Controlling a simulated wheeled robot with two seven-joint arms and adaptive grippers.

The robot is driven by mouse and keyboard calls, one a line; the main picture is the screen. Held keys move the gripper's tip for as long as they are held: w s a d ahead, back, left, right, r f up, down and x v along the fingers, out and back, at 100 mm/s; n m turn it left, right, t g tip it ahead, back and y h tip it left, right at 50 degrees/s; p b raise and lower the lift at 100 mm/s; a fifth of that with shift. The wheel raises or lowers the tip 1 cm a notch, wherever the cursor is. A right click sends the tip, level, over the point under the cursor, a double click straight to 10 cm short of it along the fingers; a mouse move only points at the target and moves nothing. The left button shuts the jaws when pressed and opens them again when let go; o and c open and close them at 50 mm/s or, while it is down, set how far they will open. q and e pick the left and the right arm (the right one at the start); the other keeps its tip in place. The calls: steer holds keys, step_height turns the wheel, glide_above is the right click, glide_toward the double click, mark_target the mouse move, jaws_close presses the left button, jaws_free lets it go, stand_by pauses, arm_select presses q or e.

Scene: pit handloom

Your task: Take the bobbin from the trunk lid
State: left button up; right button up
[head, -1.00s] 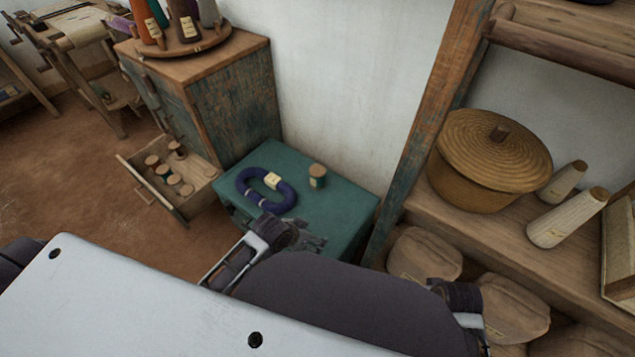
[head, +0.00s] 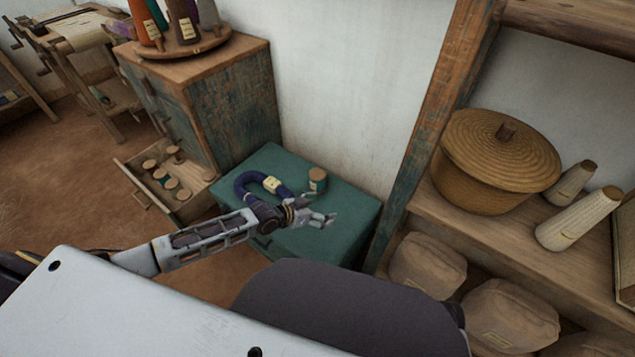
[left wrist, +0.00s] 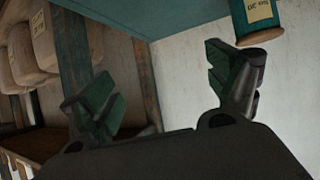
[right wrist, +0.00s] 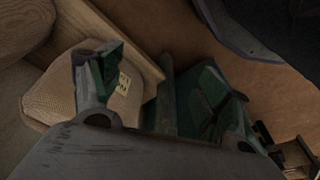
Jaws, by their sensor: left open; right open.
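The bobbin (head: 317,180) has green thread, a pale label and wooden ends, and stands upright on the green trunk lid (head: 345,215), near its back edge. It also shows at the top right of the left wrist view (left wrist: 259,18). My left gripper (head: 328,219) is open and empty over the lid, in front of the bobbin and apart from it. In the left wrist view the left gripper's fingers (left wrist: 165,85) are spread, with the bobbin just beyond the right one. My right gripper (right wrist: 165,80) is open and empty in the right wrist view, facing sacks and the floor.
A dark blue yarn skein (head: 243,182) lies on the lid, partly hidden behind my left arm. An open drawer (head: 190,210) with several bobbins juts out to the left. A wooden shelf (head: 410,190) with a lidded basket (head: 490,170) stands right; sacks (head: 427,262) lie below.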

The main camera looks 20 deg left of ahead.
arm_select(q)
steer(key=w+a+t, duration=0.1)
steer(key=w+a, duration=0.2)
steer(key=a, duration=0.3)
steer(key=w+a+r+n+t, duration=0.1)
steer(key=w+a, duration=0.3)
steer(key=a, duration=0.3)
steer(key=shift+a+r+t+y, duration=0.2)
steer(key=shift+r+t+y, duration=0.1)
steer(key=shift+y, duration=0.1)
arm_select(e)
steer(key=shift+g, duration=0.3)
steer(key=f, duration=0.1)
steer(key=s+f, duration=0.1)
steer(key=f, duration=0.3)
steer(key=shift+s+a, duration=0.25)
steer(key=shift+a, duration=0.05)
steer(key=shift+r, duration=0.15)
